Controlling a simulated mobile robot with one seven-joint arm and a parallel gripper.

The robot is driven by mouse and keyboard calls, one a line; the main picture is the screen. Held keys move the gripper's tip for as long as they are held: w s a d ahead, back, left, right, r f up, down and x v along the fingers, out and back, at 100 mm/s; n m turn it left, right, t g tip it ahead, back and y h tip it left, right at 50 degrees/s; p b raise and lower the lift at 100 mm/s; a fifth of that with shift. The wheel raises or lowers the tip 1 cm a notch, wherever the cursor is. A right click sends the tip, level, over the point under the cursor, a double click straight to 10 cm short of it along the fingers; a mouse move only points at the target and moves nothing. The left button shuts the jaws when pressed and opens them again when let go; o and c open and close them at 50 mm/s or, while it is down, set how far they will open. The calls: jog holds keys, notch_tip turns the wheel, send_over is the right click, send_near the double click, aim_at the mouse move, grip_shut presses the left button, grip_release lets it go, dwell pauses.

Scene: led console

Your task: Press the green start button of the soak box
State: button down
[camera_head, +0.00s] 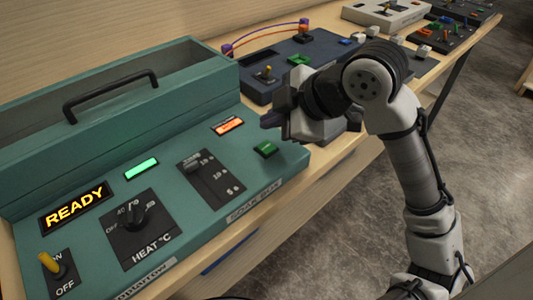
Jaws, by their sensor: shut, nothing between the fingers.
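The soak box (205,235) is a teal console with a sloped panel at the left of the head view. Its green start button (265,149) is at the right of the panel, and nothing covers it. My gripper (266,121) is shut and empty. It appears just above and slightly right of the green button in the picture, apart from it. The display (75,207) reads READY. The yellow-tipped switch (50,263) points toward ON. A green lamp (141,168) and an orange lamp (228,125) are lit.
A heat knob (133,215) and a slider (195,164) share the panel. A black handle (110,93) stands up behind it. A dark blue console (262,87) with cables is behind my gripper. Other consoles stand farther along the wooden bench. The floor at right is clear.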

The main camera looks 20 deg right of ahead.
aim_at(272, 149)
jog(key=shift+f+b, duration=1)
jog(key=shift+f, duration=0.7)
jog(key=shift+f, duration=0.1)
dwell(0.5)
jog(key=shift+f+b, duration=0.35)
jog(key=shift+f+b, duration=0.4)
jog(key=shift+b, duration=0.05)
dwell(0.6)
dwell(0.3)
jog(key=shift+r+p, duration=0.7)
jog(key=shift+r, duration=0.15)
notch_tip(272, 149, up, 5)
jog(key=p, duration=0.4)
